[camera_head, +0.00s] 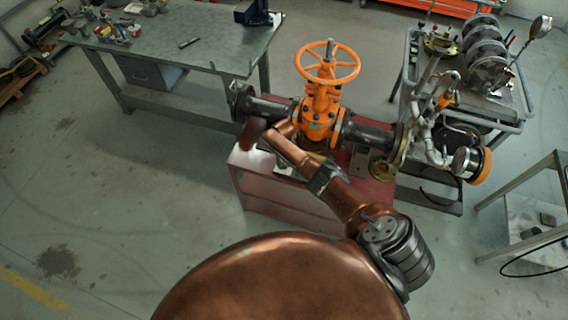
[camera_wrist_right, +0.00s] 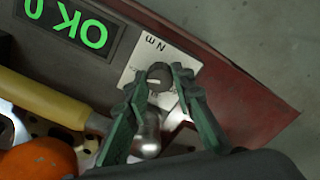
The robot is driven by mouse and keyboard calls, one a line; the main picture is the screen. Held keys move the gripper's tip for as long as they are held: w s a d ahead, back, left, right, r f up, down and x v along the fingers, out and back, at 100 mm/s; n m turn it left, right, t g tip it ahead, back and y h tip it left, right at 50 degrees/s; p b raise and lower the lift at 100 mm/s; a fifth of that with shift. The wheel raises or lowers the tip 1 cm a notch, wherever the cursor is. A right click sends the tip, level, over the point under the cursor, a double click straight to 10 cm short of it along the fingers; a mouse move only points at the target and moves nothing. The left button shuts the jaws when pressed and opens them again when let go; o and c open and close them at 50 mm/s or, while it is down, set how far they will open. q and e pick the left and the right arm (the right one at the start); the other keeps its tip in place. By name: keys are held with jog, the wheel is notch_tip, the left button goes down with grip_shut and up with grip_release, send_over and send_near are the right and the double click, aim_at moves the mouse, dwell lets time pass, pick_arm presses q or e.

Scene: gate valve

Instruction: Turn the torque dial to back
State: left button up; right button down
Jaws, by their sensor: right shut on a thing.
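The torque dial (camera_wrist_right: 160,76) is a small dark round knob on a white plate (camera_wrist_right: 150,55) marked "N m" in the right wrist view. My right gripper (camera_wrist_right: 161,72) has its two green fingers closed around the dial, one on each side. The fingers hide part of the dial, and I cannot read its setting. In the head view, my copper right arm reaches to the left end of the red bench (camera_head: 285,190), and its fingertips and the dial cannot be made out there. My left gripper is not in view.
A display (camera_wrist_right: 78,28) with green "OK 0" sits near the plate. A yellow handle (camera_wrist_right: 40,100) lies beside the fingers. The orange gate valve (camera_head: 322,115) with its handwheel stands on the bench. A workbench (camera_head: 205,75) is behind left, a loaded cart (camera_head: 440,170) right.

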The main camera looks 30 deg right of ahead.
aim_at(284, 164)
jog(key=c, duration=1.7)
grip_release()
jog(key=shift+o, duration=0.2)
jog(key=shift+r, duration=0.1)
notch_tip(284, 164, up, 12)
jog(key=shift+a, duration=0.1)
